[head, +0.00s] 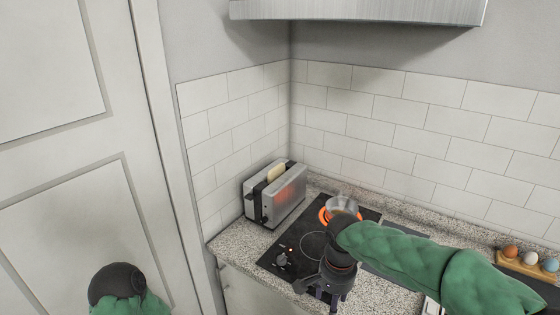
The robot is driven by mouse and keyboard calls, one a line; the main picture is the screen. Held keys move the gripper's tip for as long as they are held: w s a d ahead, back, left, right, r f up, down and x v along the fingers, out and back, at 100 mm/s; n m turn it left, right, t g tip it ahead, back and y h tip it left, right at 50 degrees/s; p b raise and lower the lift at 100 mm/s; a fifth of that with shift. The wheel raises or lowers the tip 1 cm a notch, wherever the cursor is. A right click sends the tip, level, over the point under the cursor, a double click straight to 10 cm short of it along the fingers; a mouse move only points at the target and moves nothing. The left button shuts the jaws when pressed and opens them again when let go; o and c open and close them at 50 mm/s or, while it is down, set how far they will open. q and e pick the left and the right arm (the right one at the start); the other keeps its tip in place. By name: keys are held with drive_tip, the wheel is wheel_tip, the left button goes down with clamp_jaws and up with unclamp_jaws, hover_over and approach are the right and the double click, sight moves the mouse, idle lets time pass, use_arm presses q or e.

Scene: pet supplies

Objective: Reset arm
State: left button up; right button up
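My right arm, in a green padded sleeve, comes in from the right and bends down over the cooktop. My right gripper (318,294) is dark and points down at the cooktop's front edge, near the control knobs. I cannot make out whether its fingers are apart or closed, and no held thing shows. Of my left arm only a dark round joint and a bit of green sleeve show at the bottom left. My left gripper is out of view.
A black cooktop (283,262) is set in the speckled counter (228,243). A pot (344,205) stands on a glowing orange burner behind my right arm. A toaster (275,195) with bread glows at the left. An egg holder (522,268) stands right. A range hood (360,12) hangs above.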

drive_tip(key=s+a+f+n+y, duration=0.1)
drive_tip(key=a+f+n, duration=0.1)
drive_tip(key=f, duration=0.9)
drive_tip(key=s+a+f+n+y, duration=0.1)
drive_tip(key=f+y, duration=0.1)
drive_tip(key=f, duration=0.8)
drive_tip(key=s+f+n, duration=0.2)
drive_tip(key=s+f, duration=1.1)
drive_tip(key=f, duration=0.2)
drive_tip(key=shift+s+f+y, duration=0.2)
drive_tip(key=shift+s+y, duration=0.05)
drive_tip(key=shift+y, duration=0.15)
